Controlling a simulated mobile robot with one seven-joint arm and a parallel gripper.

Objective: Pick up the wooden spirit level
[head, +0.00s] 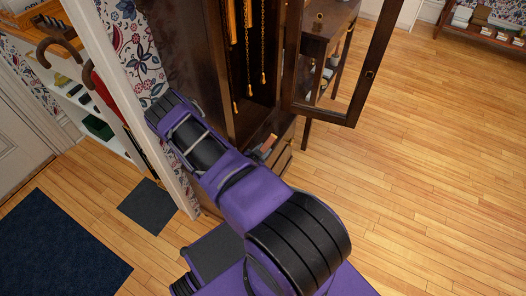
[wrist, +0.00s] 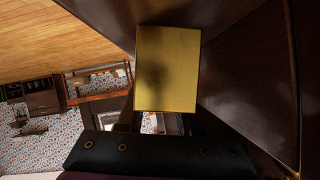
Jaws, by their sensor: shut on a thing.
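In the wrist view a flat brass-coloured rectangular face fills the middle, close to the camera. I take it to be an end of the wooden spirit level (wrist: 167,70); its wooden sides do not show clearly. The dark bar of my gripper (wrist: 160,150) crosses the bottom of that view, and the gripper is shut on this piece. The fingertips are hidden. In the head view my arm reaches to the tall dark clock case and covers the gripper and the level.
The dark wooden clock case (head: 212,60) holds hanging chains. Its glazed door (head: 352,75) stands open to the right. A small reddish-brown item (head: 268,143) lies low at the case, partly behind my arm. A white post (head: 120,80) stands left. The wooden floor (head: 430,170) at right is clear.

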